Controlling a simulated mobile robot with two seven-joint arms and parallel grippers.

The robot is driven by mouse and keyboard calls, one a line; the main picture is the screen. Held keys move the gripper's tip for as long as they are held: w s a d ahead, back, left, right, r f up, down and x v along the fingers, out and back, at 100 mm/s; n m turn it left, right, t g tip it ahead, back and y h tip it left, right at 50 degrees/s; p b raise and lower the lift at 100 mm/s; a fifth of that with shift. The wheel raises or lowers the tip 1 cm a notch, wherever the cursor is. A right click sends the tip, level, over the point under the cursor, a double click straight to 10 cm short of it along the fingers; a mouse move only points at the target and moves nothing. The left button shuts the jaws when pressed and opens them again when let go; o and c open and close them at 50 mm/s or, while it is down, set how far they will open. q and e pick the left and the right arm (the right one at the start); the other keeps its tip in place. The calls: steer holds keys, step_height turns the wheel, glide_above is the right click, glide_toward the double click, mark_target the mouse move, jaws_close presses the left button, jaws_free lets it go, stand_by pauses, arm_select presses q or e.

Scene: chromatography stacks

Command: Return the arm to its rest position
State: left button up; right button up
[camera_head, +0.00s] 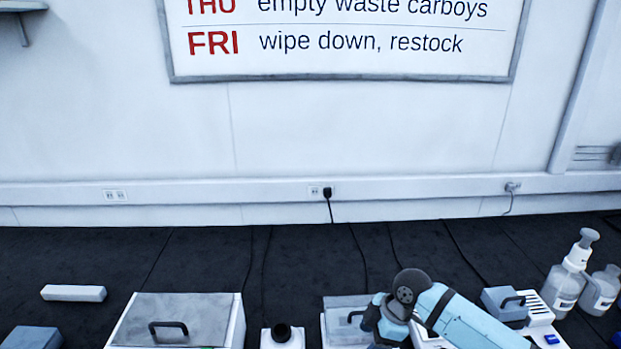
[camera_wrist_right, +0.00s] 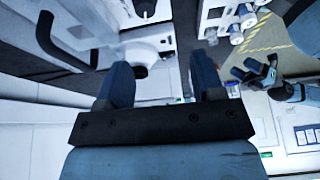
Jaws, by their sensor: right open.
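My right gripper (camera_wrist_right: 162,82) shows in the right wrist view with its two dark blue fingers spread apart. Nothing is between the fingers. In the head view a light blue link of my right arm (camera_head: 455,315) with a dark round joint comes in at the bottom right, above the bench equipment. The right gripper's fingers cannot be made out in that view. My left gripper is not in the head view.
A white box with a grey lid (camera_head: 180,308), a small white device (camera_head: 282,338) and a lidded unit (camera_head: 345,310) stand along the dark bench. Pump bottles (camera_head: 566,285) stand at the right. The wrist view shows a black handle (camera_wrist_right: 60,45) close to the left finger.

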steer(key=s+a+f+m+t, duration=0.1)
steer(key=s+m, duration=0.2)
steer(key=s, duration=0.5)
steer(key=s+a+f+m+t, duration=0.1)
steer(key=s+a+m, duration=0.15)
steer(key=s, duration=0.45)
steer(key=s+d+r+m+t+h, duration=0.2)
steer(key=s+d+r+m+h, duration=0.15)
steer(key=s+d+m, duration=0.9)
steer(key=w+a+f+n+t+y+p, duration=0.2)
steer(key=w+a+f+n+t+p, duration=0.1)
steer(key=a+f+t+p, duration=0.2)
step_height(320, 180, down, 4)
steer(key=shift+w+a+r+t, duration=0.15)
steer(key=shift+a+t, duration=0.05)
steer(key=shift+t, duration=0.8)
